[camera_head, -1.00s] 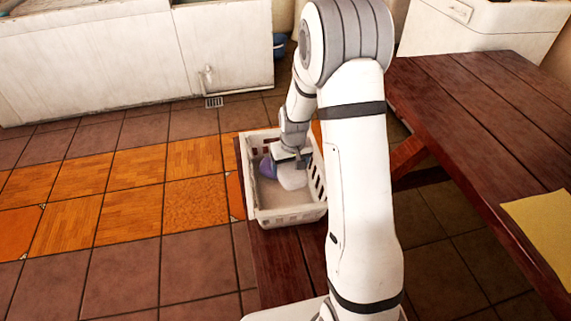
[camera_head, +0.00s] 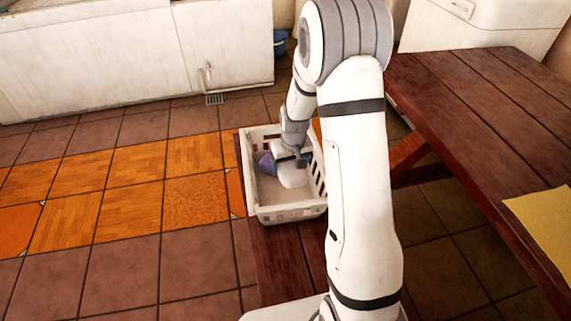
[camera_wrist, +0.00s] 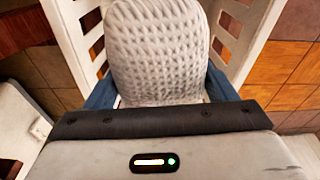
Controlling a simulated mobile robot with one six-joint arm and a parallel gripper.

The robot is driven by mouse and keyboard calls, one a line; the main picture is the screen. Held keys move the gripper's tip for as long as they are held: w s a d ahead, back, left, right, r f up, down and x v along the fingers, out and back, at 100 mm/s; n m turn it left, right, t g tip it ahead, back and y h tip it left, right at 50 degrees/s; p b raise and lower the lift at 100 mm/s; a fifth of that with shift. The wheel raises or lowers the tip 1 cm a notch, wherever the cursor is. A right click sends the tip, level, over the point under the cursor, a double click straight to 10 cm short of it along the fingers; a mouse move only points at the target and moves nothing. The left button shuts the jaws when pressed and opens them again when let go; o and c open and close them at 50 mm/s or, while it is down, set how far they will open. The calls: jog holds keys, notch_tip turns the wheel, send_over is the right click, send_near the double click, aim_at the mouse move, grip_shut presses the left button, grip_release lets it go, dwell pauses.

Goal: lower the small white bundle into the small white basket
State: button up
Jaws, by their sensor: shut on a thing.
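The small white basket (camera_head: 288,214) stands on a dark red wooden bench; its slotted walls also show in the wrist view (camera_wrist: 70,40). My gripper (camera_head: 288,158) reaches down inside the basket. It is shut on the small white bundle (camera_head: 293,178), which has a dimpled, quilted surface in the wrist view (camera_wrist: 155,50). The bundle is below the basket's rim, between its walls. I cannot tell whether it touches the basket floor. A purple thing (camera_head: 267,165) lies in the basket just left of the bundle. The fingertips are largely hidden by the bundle.
The bench (camera_head: 283,262) runs under the basket toward me. A dark red wooden table (camera_head: 470,120) with a yellow cloth (camera_head: 545,220) stands at the right. A white washbasin block (camera_head: 120,60) and a blue bucket (camera_head: 280,43) are at the back. The tiled floor at the left is clear.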

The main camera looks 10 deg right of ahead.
jog(key=shift+f+b, duration=4.4)
jog(key=shift+f, duration=1.9)
jog(key=shift+f+b, duration=1.45)
jog(key=shift+f, duration=0.5)
jog(key=o, duration=1.1)
jog(key=shift+c, duration=0.2)
